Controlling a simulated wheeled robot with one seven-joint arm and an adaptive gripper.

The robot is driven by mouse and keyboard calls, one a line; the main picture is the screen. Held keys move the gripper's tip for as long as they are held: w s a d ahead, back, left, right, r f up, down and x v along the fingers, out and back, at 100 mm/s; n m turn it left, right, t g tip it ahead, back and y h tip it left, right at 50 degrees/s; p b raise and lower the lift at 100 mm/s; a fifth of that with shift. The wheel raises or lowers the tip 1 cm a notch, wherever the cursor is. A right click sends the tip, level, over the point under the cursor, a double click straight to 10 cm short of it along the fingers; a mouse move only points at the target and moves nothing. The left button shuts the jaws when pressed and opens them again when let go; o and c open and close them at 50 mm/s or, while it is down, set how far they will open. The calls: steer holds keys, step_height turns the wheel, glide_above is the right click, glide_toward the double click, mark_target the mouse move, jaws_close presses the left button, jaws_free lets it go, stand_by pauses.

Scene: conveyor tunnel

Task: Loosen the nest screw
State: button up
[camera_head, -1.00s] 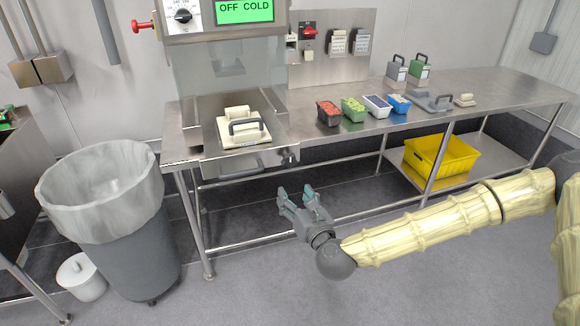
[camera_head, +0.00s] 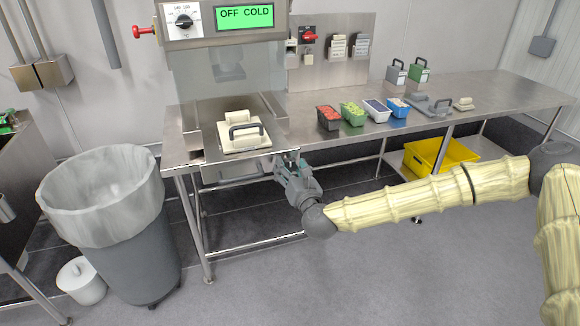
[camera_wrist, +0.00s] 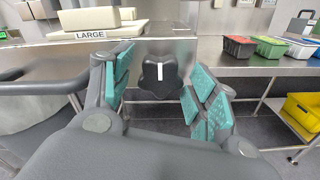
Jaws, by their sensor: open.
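The nest screw is a dark lobed knob (camera_wrist: 160,76) with a white line on its face, seen in the wrist view below the front edge of the bench. My gripper (camera_wrist: 153,92) is open, with its teal-padded fingers to the left and right of the knob in that view. I cannot tell whether the pads touch it. In the head view my gripper (camera_head: 285,164) is at the bench's front edge and hides most of the knob. A cream plate with a dark handle (camera_head: 243,132) rests in the machine above; its LARGE label (camera_wrist: 90,35) shows in the wrist view.
The steel bench (camera_head: 330,151) has its front edge just above my gripper. A yellow bin (camera_head: 432,158) sits on the lower shelf. A lined grey trash can (camera_head: 125,255) stands at left.

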steer(key=shift+w+a, duration=0.1)
steer(key=shift+w, duration=0.3)
steer(key=c, duration=1)
